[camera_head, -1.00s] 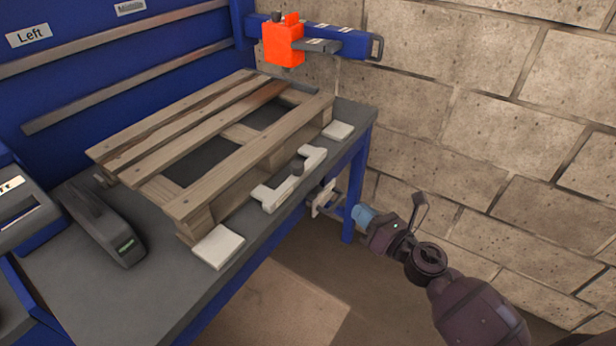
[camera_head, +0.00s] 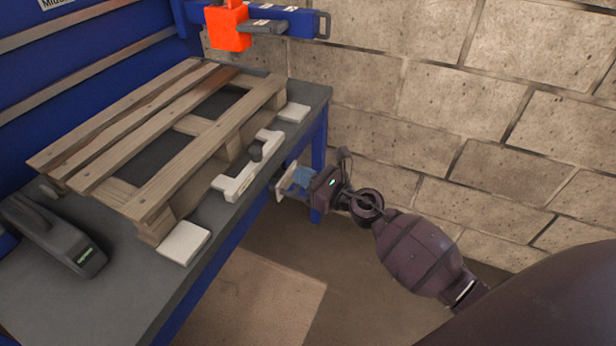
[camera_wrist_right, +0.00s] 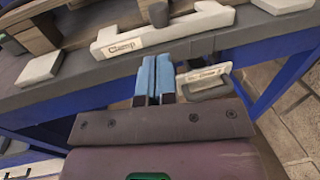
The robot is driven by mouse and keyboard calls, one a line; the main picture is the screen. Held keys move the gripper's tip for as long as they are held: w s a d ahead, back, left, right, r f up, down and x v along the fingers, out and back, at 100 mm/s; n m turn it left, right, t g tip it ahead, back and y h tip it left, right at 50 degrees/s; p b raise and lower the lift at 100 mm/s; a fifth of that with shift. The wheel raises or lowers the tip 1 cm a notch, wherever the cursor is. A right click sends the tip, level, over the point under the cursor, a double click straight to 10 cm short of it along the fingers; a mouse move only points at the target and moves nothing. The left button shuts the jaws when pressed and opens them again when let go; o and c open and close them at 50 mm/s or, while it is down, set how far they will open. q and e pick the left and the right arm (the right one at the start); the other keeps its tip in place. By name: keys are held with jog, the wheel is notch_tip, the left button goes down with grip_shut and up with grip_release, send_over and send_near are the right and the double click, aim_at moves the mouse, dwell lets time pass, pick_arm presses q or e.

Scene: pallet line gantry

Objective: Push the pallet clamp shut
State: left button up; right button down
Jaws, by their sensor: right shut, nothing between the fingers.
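The pallet clamp (camera_head: 240,181) is a white bracket with a dark knob, lying along the front edge of the table beside the wooden pallet (camera_head: 175,180). In the right wrist view the clamp (camera_wrist_right: 185,27) carries a "Clamp" label. There is a gap between its bar and the pallet's near side in the head view. My right gripper (camera_head: 297,178) is shut and empty at the table's front edge, right of the clamp and lower. In the right wrist view its blue fingertips (camera_wrist_right: 153,60) point at the table edge just below the clamp. I cannot tell whether they touch. My left gripper is out of view.
A white labelled handle (camera_wrist_right: 205,82) sits below the table edge, right of my fingers. White pads (camera_head: 184,242) lie at the pallet's near corners. A grey device (camera_head: 55,236) is at left. An orange block (camera_head: 228,28) is on a blue arm above. A block wall stands at right.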

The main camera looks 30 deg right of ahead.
aim_at(259, 156)
jog(key=x, duration=1)
jog(key=shift+w, duration=0.1)
jog(key=x, duration=0.4)
jog(key=shift+a+b, duration=0.4)
jog(key=shift+a, duration=0.05)
jog(key=shift+r, duration=0.1)
